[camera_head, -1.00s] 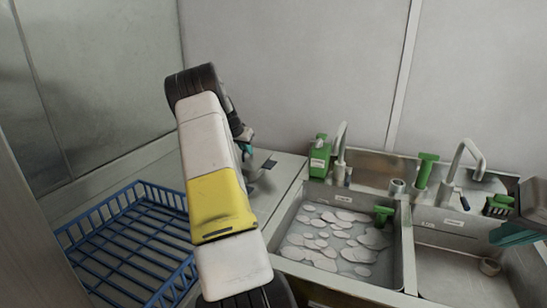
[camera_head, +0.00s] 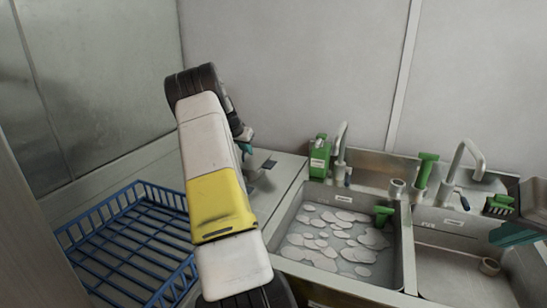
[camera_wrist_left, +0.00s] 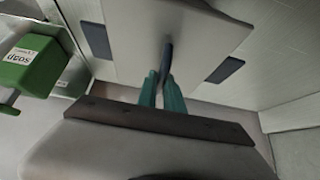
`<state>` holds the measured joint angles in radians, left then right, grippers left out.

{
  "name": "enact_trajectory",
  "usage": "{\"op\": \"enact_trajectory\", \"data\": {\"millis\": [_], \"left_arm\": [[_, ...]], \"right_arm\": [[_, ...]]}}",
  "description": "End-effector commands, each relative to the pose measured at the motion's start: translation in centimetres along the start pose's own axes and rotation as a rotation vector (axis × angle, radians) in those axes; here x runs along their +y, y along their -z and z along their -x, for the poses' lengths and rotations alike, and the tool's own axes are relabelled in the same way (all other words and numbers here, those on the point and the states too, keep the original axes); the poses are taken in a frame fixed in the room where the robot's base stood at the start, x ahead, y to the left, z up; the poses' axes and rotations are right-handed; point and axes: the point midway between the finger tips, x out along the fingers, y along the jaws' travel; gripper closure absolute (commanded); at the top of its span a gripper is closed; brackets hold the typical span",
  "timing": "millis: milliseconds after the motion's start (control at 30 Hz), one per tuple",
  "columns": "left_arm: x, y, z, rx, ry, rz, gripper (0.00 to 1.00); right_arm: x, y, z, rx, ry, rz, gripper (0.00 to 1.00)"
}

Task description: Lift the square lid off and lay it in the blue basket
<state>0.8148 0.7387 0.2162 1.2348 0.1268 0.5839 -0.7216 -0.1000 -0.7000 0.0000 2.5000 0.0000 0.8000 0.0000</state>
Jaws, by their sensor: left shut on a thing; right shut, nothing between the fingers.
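The square lid (camera_wrist_left: 195,28) is a pale flat plate with dark patches near its edges and a dark upright handle (camera_wrist_left: 167,55). My left gripper's teal fingers (camera_wrist_left: 163,85) are shut on that handle in the left wrist view. In the head view my left arm hides most of the lid and gripper; a pale edge of the lid (camera_head: 263,163) shows just right of the arm. I cannot tell whether the lid is clear of what is under it. The blue basket (camera_head: 72,234) is a wire basket at lower left, left of the arm. My right gripper (camera_head: 512,235) is shut and empty at the right edge.
A sink (camera_head: 410,258) with pale discs in its left basin stands at the right. A green soap bottle (camera_head: 319,160), taps (camera_head: 340,145) and green brushes (camera_head: 424,170) line its back edge. Walls close off the left and back. The counter right of the arm is narrow.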

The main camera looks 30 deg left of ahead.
Motion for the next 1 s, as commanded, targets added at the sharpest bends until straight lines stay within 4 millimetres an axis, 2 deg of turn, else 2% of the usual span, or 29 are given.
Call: {"op": "enact_trajectory", "data": {"millis": [567,1000], "left_arm": [[0.0,0.6,0.7,0.001,0.001,0.000,1.00],[-0.1,2.0,2.9,0.002,0.002,-0.001,1.00]], "right_arm": [[0.0,0.0,0.0,0.000,0.000,0.000,1.00],[0.0,0.0,0.0,0.000,0.000,0.000,1.00]]}}
